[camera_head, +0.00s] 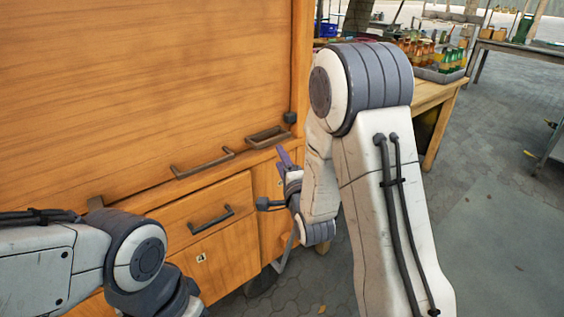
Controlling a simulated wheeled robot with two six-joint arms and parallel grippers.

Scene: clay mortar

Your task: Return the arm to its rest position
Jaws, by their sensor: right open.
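My right arm rises from the bottom right of the head view and bends at a large grey joint near the top. Its forearm points down and away. My right gripper (287,164) is small and partly hidden by its own wrist; its fingers are open in front of the wooden cabinet (120,80), near the drawer edge. I see nothing held in it. My left arm comes in from the bottom left, with its grey joint in front of the cabinet's lower part. The left gripper is outside the picture.
The cabinet has dark handles (203,164) and a drawer with a handle (211,220). Behind my right arm is a wooden table (437,95) with a grey tray of bottles (440,75). Paved floor (490,180) is open at right. Another table (530,47) stands at the far right.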

